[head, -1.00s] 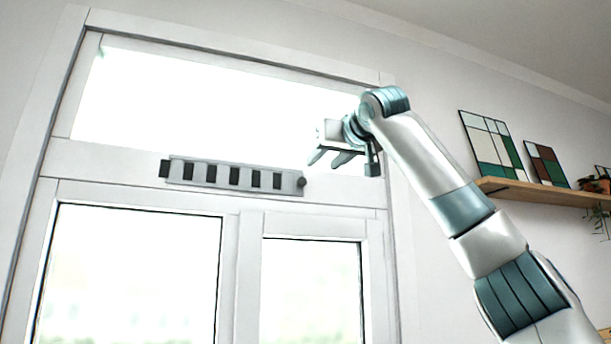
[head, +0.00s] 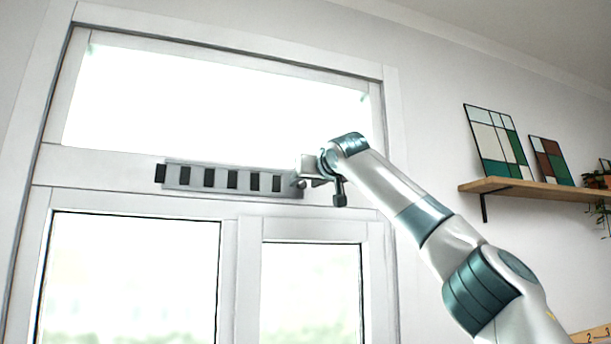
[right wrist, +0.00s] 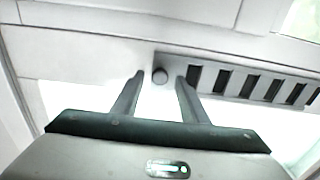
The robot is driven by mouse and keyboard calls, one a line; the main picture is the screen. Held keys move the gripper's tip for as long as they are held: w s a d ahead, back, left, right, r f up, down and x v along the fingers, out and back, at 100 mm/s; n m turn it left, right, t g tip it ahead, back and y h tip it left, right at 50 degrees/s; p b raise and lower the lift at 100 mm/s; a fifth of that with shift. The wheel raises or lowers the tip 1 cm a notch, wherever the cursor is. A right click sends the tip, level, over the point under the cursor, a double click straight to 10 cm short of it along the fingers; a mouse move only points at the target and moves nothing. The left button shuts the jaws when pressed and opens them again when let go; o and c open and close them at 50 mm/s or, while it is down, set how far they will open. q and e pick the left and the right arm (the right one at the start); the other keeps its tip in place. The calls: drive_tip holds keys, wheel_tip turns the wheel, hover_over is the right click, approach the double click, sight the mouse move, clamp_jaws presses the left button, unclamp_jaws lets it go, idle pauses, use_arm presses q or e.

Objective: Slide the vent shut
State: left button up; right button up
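The vent (head: 220,180) is a grey slotted strip on the window's crossbar, with several dark open slots. A dark end sticks out at its left, and a small round knob (head: 301,184) sits at its right end. In the right wrist view the vent (right wrist: 234,82) runs off to the right and the knob (right wrist: 159,76) shows between my fingertips. My right gripper (right wrist: 160,77) is open, one finger on each side of the knob, with gaps visible. In the head view my right gripper (head: 312,181) is at the vent's right end, its fingers partly hidden. My left gripper is not in view.
The white window frame (head: 230,207) surrounds the vent, with bright panes above and below. A wooden shelf (head: 540,191) with framed panels and a plant is on the wall at right. The wall between window and shelf is clear.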

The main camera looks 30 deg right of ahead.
drive_tip(key=shift+w+d, duration=0.1)
drive_tip(key=shift+w, duration=0.1)
clamp_jaws()
drive_tip(key=shift+a, duration=0.2)
drive_tip(key=a, duration=0.2)
drive_tip(key=shift+w+a+r, duration=0.25)
drive_tip(key=shift+a+r, duration=0.05)
drive_tip(key=shift+a, duration=0.2)
drive_tip(key=shift+f, duration=0.15)
